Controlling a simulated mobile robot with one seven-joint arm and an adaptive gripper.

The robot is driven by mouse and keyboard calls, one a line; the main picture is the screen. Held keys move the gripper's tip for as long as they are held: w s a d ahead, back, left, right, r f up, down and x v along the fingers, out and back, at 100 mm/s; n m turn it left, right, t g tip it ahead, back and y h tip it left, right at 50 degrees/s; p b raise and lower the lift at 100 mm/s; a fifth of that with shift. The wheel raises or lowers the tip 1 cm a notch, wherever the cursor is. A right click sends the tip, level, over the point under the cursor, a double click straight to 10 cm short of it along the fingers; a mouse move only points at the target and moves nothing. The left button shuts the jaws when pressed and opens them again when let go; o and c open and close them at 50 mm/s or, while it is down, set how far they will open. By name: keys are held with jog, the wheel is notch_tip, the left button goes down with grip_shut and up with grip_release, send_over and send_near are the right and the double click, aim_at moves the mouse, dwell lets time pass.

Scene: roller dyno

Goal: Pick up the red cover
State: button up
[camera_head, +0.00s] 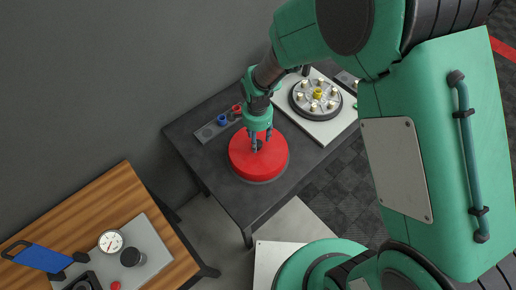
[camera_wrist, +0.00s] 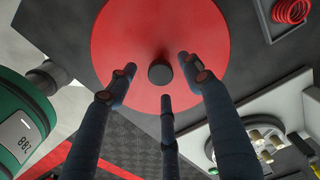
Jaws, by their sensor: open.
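The red cover (camera_head: 274,160) is a round red disc lying on the dark table (camera_head: 214,167), with a small dark knob near its middle. In the wrist view the red cover (camera_wrist: 205,30) fills the upper middle, and its black knob (camera_wrist: 160,73) shows between my fingers. My gripper (camera_head: 261,140) is over the cover from above, close to the knob. In the wrist view my gripper (camera_wrist: 156,85) has its three fingers spread around the knob, apart from it. I cannot tell how high the fingertips are above the cover.
A white plate with a round bolted disc (camera_head: 317,98) lies behind the cover on the right. A grey strip with blue and red parts (camera_head: 219,124) lies at the back left. A wooden bench (camera_head: 106,196) with a gauge (camera_head: 111,241) and a blue-handled tool (camera_head: 40,257) stands at the left.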

aim_at(258, 143)
jog(key=shift+d+f, duration=0.1)
jog(key=shift+f, duration=1.85)
grip_shut()
